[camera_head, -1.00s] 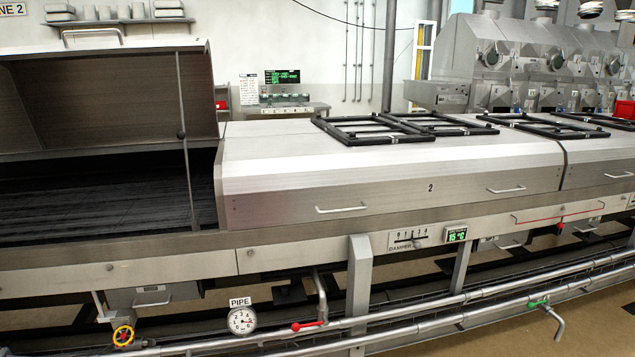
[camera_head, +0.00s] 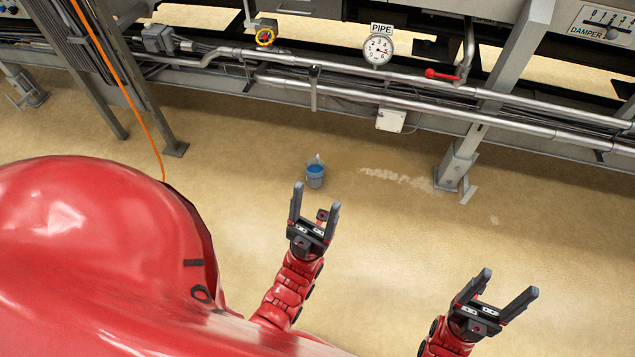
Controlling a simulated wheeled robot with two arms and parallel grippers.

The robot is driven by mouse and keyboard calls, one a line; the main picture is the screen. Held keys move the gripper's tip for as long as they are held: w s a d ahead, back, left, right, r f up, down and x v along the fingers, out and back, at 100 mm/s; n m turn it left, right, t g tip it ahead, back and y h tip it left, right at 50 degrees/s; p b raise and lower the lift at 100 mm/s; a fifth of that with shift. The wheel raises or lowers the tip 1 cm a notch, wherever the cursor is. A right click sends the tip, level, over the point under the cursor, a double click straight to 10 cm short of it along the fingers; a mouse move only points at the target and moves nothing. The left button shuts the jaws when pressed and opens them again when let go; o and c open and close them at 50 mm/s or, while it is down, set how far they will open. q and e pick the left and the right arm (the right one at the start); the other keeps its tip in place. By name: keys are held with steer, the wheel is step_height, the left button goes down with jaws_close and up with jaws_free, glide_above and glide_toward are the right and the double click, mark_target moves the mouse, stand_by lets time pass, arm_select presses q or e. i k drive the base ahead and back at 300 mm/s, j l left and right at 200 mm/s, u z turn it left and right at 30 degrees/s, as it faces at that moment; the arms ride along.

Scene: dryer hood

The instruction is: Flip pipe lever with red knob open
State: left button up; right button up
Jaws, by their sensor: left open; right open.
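The pipe lever with the red knob (camera_head: 441,74) sits at the upper right of the head view, on a pipe right of the round PIPE gauge (camera_head: 378,49). The red handle points left, roughly along the pipe run. My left gripper (camera_head: 315,205) is open and empty over the floor, well below and left of the lever. My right gripper (camera_head: 509,290) is open and empty near the bottom right, also far from the lever. Neither gripper touches anything.
Long horizontal pipes (camera_head: 400,98) run across in front of the machine. A support leg (camera_head: 459,165) stands below right of the lever.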

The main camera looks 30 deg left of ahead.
mark_target(430, 73)
steer(key=i+l, duration=0.15)
steer(key=i, duration=0.25)
steer(key=i+l, duration=0.15)
steer(key=i, duration=0.2)
steer(key=i+l+z, duration=0.1)
steer(key=i, duration=0.3)
steer(key=l, duration=0.1)
